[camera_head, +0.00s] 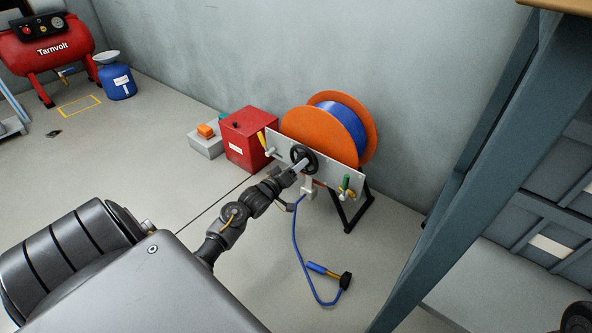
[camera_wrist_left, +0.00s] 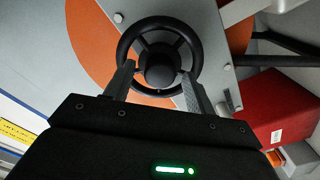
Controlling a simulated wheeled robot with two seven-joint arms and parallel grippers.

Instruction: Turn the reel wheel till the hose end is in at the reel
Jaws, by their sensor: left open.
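The hose reel (camera_head: 331,128) has orange flanges with blue hose wound between them. Its grey front plate (camera_head: 335,181) carries a black hand wheel (camera_head: 305,157). In the left wrist view the wheel (camera_wrist_left: 159,57) faces me with its hub near the middle. My left gripper (camera_head: 297,167) is at the wheel, its two open fingers (camera_wrist_left: 155,82) reaching over the lower rim on either side of the hub. Whether they touch the hub I cannot tell. The blue hose (camera_head: 298,250) runs down from the plate to the floor. The hose end (camera_head: 345,281), with a black tip, lies on the floor. My right gripper is not seen.
A red box (camera_head: 247,139) and a grey box with an orange block (camera_head: 206,137) stand left of the reel. A blue steel frame (camera_head: 470,170) rises on the right. A red compressor (camera_head: 44,50) and a blue canister (camera_head: 117,81) stand at the far left.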

